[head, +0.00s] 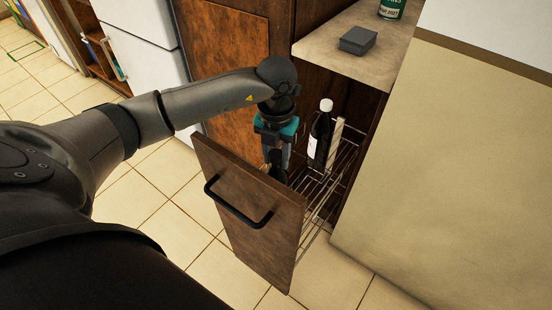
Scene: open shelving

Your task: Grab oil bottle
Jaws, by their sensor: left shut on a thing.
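My left gripper (275,152) points down into the pulled-out rack, just behind its wooden front. It is shut on a dark thing (278,170) that looks like the oil bottle; the wooden front and the fingers hide most of it. A second dark bottle (321,138) with a white cap and a pale label stands upright in the rack, to the right of the gripper and apart from it. My right gripper is not in view.
The pull-out's wooden front (250,195) has a black handle (238,205). Its wire rack (318,188) runs back into the cabinet. A counter (330,45) above holds a grey box (359,41) and a green can (391,9). A large beige panel (450,160) closes off the right.

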